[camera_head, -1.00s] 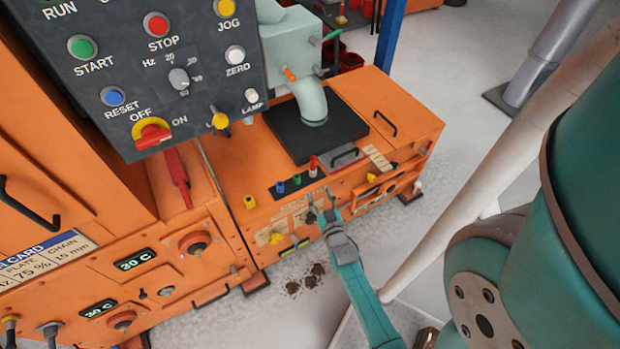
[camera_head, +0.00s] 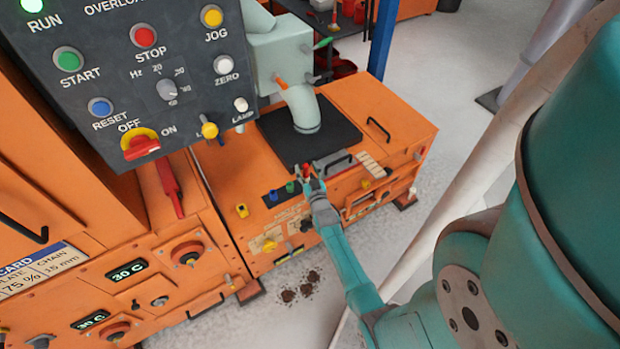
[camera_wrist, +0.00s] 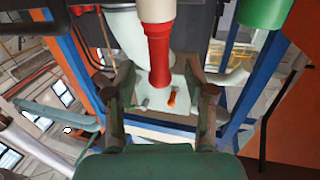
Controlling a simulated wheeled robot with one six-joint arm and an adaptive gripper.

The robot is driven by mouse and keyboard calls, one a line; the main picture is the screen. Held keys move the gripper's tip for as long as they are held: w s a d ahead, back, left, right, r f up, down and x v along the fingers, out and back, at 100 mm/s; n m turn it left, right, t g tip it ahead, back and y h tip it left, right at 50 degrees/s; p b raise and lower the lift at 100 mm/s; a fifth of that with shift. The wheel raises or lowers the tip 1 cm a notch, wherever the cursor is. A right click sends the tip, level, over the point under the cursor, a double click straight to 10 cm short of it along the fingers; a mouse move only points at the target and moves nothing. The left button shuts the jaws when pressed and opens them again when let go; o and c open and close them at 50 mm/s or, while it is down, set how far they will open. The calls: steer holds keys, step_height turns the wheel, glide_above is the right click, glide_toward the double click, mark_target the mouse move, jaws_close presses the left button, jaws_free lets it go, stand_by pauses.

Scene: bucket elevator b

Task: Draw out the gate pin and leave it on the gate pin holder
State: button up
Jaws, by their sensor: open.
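A red pin-like handle (camera_head: 306,169) stands in the dark strip (camera_head: 266,197) on top of the low orange machine. In the wrist view this red handle (camera_wrist: 159,55), with a cream collar, lies between the fingers of my gripper (camera_wrist: 160,68). Gaps show on both sides, so the fingers are apart from it. My gripper (camera_head: 310,178) is open at the strip and partly hides the handle in the head view. Which piece is the gate pin and which its holder, I cannot tell; no label is readable there.
Green (camera_head: 290,187) and blue (camera_head: 273,194) pegs stand left of the red one; the green peg is close in the wrist view (camera_wrist: 262,12). The control panel (camera_head: 140,75) overhangs at left.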

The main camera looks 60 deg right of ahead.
steer(key=shift+w+d, duration=0.45)
jaws_close()
steer(key=shift+r, duration=0.75)
stand_by(0.5)
steer(key=shift+r, duration=2.6)
steer(key=shift+r, duration=2)
